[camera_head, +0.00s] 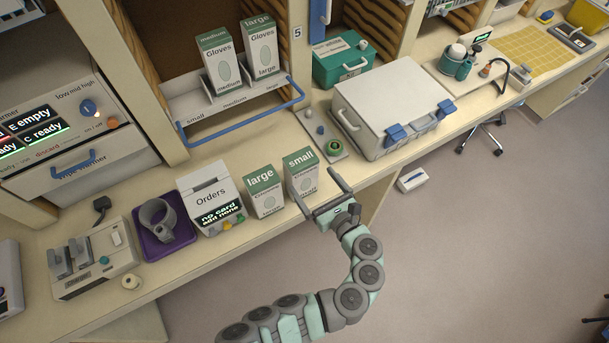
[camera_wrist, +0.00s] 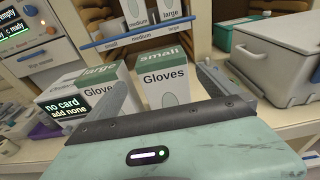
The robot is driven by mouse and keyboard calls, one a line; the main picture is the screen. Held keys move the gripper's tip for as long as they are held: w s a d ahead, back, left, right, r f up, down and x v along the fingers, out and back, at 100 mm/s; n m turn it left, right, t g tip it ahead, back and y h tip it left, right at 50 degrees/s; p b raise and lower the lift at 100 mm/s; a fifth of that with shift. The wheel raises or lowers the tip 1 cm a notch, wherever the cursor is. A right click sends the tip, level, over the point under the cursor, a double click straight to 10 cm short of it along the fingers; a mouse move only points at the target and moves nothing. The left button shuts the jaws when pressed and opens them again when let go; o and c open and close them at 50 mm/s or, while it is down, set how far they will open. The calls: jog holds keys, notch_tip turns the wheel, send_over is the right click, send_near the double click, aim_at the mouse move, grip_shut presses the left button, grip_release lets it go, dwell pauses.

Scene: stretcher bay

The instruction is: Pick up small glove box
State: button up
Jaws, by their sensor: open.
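The small glove box (camera_head: 301,174) is white with a green top and stands upright on the counter near its front edge. It also shows in the wrist view (camera_wrist: 163,82), straight ahead between my two fingers. My gripper (camera_head: 321,193) is open, with one finger on each side of the box's line. In the wrist view the gripper (camera_wrist: 165,92) has nothing held; the fingers' contact with the box cannot be told. The large glove box (camera_head: 263,191) stands just left of the small one, close to my left finger, and is partly hidden in the wrist view.
A white Orders box (camera_head: 211,196) stands left of the large box. A round green-topped item (camera_head: 333,149) and a big white case (camera_head: 391,106) are to the right. A rack (camera_head: 232,98) behind holds medium and large glove boxes. Open floor lies in front of the counter.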

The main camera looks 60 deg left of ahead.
aim_at(301, 163)
jog(key=a, duration=0.2)
jog(key=a+p, duration=0.1)
jog(key=a, duration=0.2)
jog(key=a+f+p, duration=0.1)
jog(key=a, duration=0.2)
jog(key=shift+s, duration=0.1)
jog(key=shift+s+a+f, duration=0.1)
jog(key=shift+a+f, duration=0.05)
jog(key=shift+a, duration=0.2)
jog(key=c, duration=2)
